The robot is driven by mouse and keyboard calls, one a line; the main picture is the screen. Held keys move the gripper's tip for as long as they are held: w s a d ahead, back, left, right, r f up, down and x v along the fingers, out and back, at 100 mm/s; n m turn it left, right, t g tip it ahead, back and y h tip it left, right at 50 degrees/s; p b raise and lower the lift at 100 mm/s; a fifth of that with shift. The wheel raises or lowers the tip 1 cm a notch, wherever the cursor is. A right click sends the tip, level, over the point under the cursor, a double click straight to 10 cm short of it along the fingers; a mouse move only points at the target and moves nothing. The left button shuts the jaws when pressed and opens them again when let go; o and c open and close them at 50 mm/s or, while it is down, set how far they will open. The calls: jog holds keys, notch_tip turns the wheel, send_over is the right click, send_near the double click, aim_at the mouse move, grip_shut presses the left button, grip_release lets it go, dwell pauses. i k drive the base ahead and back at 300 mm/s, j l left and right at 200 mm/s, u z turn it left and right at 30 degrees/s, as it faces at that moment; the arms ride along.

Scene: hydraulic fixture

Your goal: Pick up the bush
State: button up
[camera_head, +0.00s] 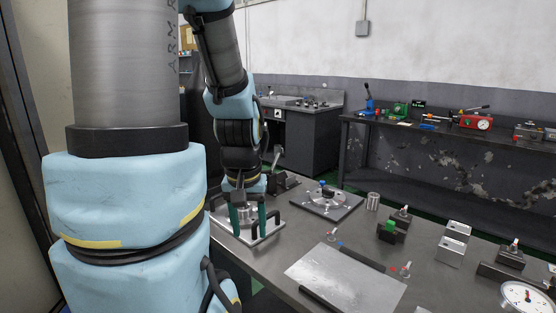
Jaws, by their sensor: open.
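My gripper (248,221) points down over a light metal plate fixture (268,232) at the left of the workbench. Its two green-sided fingers are apart. A small grey metal cylindrical part (246,211), which may be the bush, shows between the fingers; I cannot tell whether they touch it. Another upright, ribbed grey metal cylinder (372,201) stands alone on the bench to the right, clear of my gripper; it could also be the bush. My arm and the fingers hide part of the fixture.
A square plate with a round fixture (326,196) and blue knob sits right of my gripper. Small clamps, metal blocks (453,244), a flat metal sheet (345,277) and a dial gauge (526,298) occupy the bench (445,285). Another bench with tools stands behind.

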aim_at(373, 198)
jog(key=z, duration=0.9)
jog(key=u, duration=0.45)
jog(key=l+u, duration=0.1)
jog(key=u, duration=0.35)
jog(key=k+u, duration=0.1)
jog(key=u, duration=0.35)
jog(key=l+u, duration=0.1)
jog(key=u, duration=0.35)
jog(key=k+l+u, duration=0.2)
jog(key=k, duration=0.2)
